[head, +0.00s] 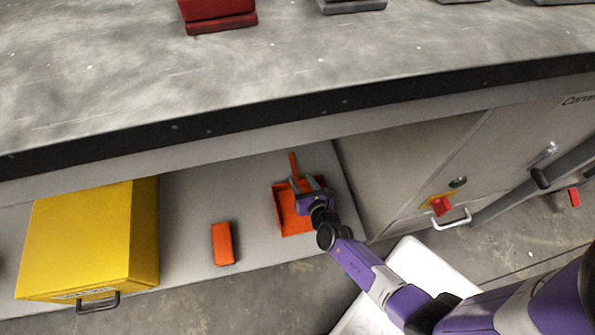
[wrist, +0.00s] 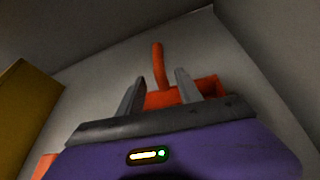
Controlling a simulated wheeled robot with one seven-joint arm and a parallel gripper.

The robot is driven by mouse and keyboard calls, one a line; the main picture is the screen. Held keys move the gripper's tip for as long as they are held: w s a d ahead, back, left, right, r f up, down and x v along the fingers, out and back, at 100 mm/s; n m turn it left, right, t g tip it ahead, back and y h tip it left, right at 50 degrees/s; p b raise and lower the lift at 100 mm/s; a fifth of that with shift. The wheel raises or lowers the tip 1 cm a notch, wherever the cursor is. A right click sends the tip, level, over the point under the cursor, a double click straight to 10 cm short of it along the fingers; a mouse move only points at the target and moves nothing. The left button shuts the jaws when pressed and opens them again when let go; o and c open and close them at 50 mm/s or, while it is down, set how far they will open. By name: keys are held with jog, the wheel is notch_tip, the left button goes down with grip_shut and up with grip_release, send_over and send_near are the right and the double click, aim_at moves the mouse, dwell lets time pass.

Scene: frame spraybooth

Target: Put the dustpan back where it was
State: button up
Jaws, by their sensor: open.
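An orange dustpan (head: 288,219) lies on the grey shelf under the workbench, its handle (head: 293,165) pointing to the back. My gripper (head: 301,184) is over the dustpan, and my wrist hides part of its pan. In the wrist view the two fingers of my gripper (wrist: 157,88) are apart, and the dustpan's handle (wrist: 158,65) stands out beyond and between them. The orange pan (wrist: 208,88) shows behind the fingers. I cannot tell whether the fingers touch it.
A yellow box (head: 85,240) with a black handle stands on the shelf (head: 190,205) at the left. A small orange block (head: 222,244) lies between it and the dustpan. A grey cabinet (head: 425,170) bounds the shelf at the right. The workbench top (head: 300,70) overhangs the shelf.

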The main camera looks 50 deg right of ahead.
jog(key=p+v, duration=0.2)
jog(key=v, duration=0.5)
jog(key=s+a+r+m+y, duration=0.2)
jog(key=s+a+r+m, duration=0.3)
jog(key=s+m, duration=0.25)
jog(key=s+a+r+m+y, duration=0.2)
jog(key=s+a+r+m, duration=0.25)
jog(key=s+m, duration=0.3)
jog(key=s+a+r+m+t+y, duration=0.1)
jog(key=r+m, duration=0.5)
jog(key=r, duration=0.7)
jog(key=s+a+r+m+t+y, duration=0.1)
jog(key=s+r+m, duration=0.3)
jog(key=r, duration=0.9)
jog(key=m, duration=0.3)
jog(key=shift+s+a+m+t, duration=0.2)
jog(key=shift+a+m+t, duration=0.1)
jog(key=shift+a, duration=0.05)
